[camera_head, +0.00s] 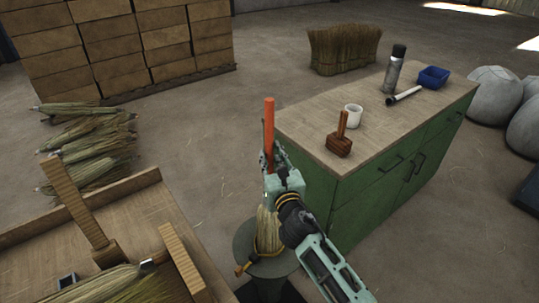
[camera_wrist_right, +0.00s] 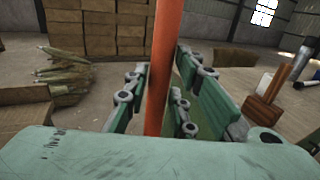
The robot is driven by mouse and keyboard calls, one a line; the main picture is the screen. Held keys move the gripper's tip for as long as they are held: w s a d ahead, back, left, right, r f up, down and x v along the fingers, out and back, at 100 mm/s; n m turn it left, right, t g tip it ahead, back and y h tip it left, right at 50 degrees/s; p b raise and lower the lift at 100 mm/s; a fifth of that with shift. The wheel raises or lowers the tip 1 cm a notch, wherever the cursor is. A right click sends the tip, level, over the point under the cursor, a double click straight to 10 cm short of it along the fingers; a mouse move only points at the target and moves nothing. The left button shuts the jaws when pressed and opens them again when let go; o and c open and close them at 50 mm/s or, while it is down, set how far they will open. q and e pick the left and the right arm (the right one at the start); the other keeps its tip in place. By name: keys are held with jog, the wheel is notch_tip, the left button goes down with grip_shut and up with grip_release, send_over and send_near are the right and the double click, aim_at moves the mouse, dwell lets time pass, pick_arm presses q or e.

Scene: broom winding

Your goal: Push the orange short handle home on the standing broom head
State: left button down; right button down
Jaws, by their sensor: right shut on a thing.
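The orange short handle (camera_head: 269,121) stands upright, and its upper part sticks out above my right gripper (camera_head: 273,165). In the right wrist view the handle (camera_wrist_right: 162,70) runs between the fingers of my right gripper (camera_wrist_right: 166,88), which is shut on it. The broom head (camera_head: 268,230) stands bristly and tan just below the gripper, on a dark round stand (camera_head: 245,240). The gripper hides the joint between handle and broom head, so I cannot tell how deep the handle sits. My left gripper is not in view.
A wooden bench (camera_head: 140,204) is at lower left. Stacked boxes stand behind.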

jog(key=shift+s+f+b, duration=0.15)
jog(key=shift+f+b, duration=0.2)
jog(key=shift+f, duration=0.25)
jog(key=c, duration=1.8)
grip_release()
jog(key=shift+c, duration=0.2)
jog(key=o, duration=0.4)
jog(key=shift+o, duration=0.2)
jog(key=shift+r, duration=0.1)
